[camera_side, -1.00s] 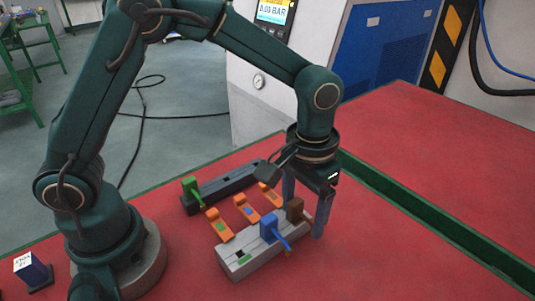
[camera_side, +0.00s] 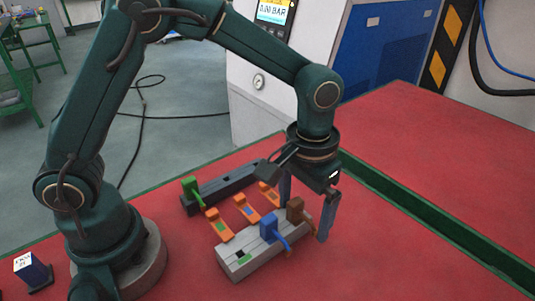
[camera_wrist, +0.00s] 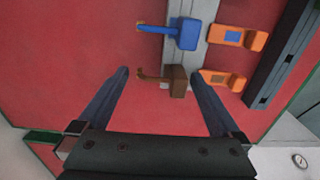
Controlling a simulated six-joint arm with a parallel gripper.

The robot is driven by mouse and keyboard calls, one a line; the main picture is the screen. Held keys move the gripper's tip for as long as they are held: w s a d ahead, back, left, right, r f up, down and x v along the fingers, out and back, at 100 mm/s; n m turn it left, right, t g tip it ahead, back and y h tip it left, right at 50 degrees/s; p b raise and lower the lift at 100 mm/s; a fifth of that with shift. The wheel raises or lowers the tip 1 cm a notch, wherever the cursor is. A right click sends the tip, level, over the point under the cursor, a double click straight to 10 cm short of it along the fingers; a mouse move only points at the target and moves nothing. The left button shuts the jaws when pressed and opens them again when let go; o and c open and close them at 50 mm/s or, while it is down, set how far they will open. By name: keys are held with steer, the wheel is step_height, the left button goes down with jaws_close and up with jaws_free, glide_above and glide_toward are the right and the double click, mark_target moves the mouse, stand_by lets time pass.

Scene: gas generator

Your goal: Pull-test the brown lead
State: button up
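The brown lead (camera_side: 295,209) has a block-shaped plug seated at the right end of the light grey terminal block (camera_side: 238,266), with a short brown wire. In the wrist view the brown lead (camera_wrist: 178,82) lies ahead of my fingers, its wire pointing left. My gripper (camera_side: 306,212) is open, with one finger on each side of the brown lead in the side view. The wrist view also shows my gripper (camera_wrist: 161,78) with its fingers wide apart and no contact visible. The blue lead (camera_side: 269,228) sits beside the brown one on the same block.
Several orange connectors (camera_side: 219,226) lie between the grey block and a dark rail (camera_side: 230,185). A green lead (camera_side: 190,187) sits at the rail's left end. A small labelled box (camera_side: 35,275) stands far left. The red table right of the gripper is clear.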

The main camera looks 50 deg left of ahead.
steer(key=shift+r, duration=3.45)
